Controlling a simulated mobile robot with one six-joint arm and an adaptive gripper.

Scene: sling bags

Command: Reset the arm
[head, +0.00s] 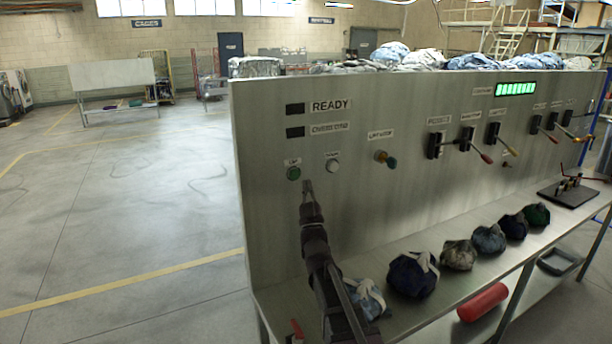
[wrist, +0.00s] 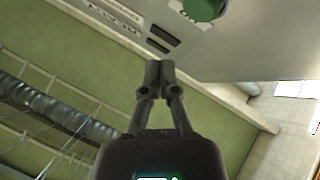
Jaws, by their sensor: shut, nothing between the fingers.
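My gripper (head: 308,186) is shut and empty, with its fingertips just below the green button (head: 293,173) and the white button (head: 332,165) on the grey metal panel (head: 270,235). My arm rises to it from the bottom of the head view. In the wrist view my gripper (wrist: 160,70) has its fingers together, and the green button (wrist: 203,8) shows at the top edge. I cannot tell whether the fingertips touch the panel.
Several tied cloth bags, including a dark blue one (head: 413,275), lie in a row on the shelf (head: 400,318) below the panel. A red cylinder (head: 482,302) lies lower down. Levers (head: 470,140) stick out of the panel at right. The floor (head: 120,220) at left is open.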

